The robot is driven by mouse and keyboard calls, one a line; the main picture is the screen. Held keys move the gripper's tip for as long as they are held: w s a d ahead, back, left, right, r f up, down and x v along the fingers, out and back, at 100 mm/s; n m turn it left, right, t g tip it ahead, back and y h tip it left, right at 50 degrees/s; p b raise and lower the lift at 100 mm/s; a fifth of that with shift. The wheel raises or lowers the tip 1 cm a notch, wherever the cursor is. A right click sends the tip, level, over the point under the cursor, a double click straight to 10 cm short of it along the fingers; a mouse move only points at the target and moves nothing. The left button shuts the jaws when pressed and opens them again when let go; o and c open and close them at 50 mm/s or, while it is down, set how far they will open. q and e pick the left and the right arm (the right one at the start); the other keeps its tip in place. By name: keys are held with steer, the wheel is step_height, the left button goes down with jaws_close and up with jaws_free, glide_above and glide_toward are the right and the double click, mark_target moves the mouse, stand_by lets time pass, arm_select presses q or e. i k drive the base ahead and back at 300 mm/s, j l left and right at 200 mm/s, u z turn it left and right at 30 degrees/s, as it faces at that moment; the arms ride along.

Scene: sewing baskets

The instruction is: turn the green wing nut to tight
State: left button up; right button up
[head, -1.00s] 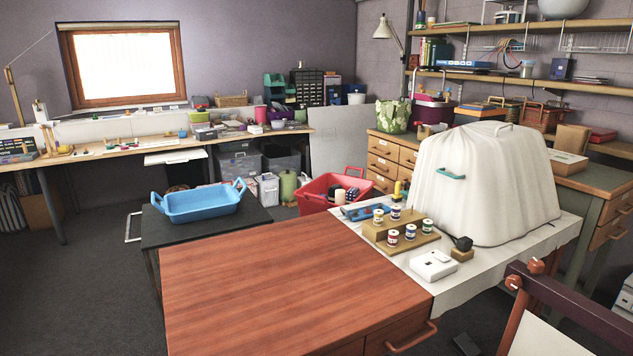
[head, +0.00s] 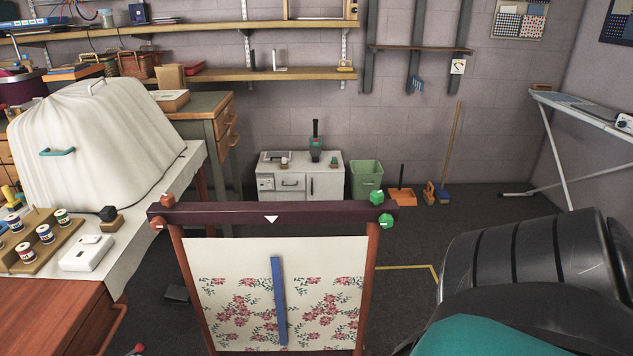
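Green wing nuts sit at the right end of the dark top bar (head: 290,212) of an upright frame. The upper green wing nut (head: 376,197) is on top of the bar, and the lower green knob (head: 385,221) is on its side. Matching red knobs (head: 167,201) are at the left end. A white cloth with red flowers (head: 235,310) hangs in the frame, with a blue strip (head: 278,300) across it. Neither gripper is in view.
A large dark ribbed shape (head: 530,255) with a teal part fills the lower right. At left are a reddish wooden table (head: 45,310) and a white-covered machine (head: 90,140). Behind the frame stand a white cabinet (head: 300,170) and a green bin (head: 366,177) on dark floor.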

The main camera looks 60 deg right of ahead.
mark_target(386, 220)
steer(key=z, duration=1.45)
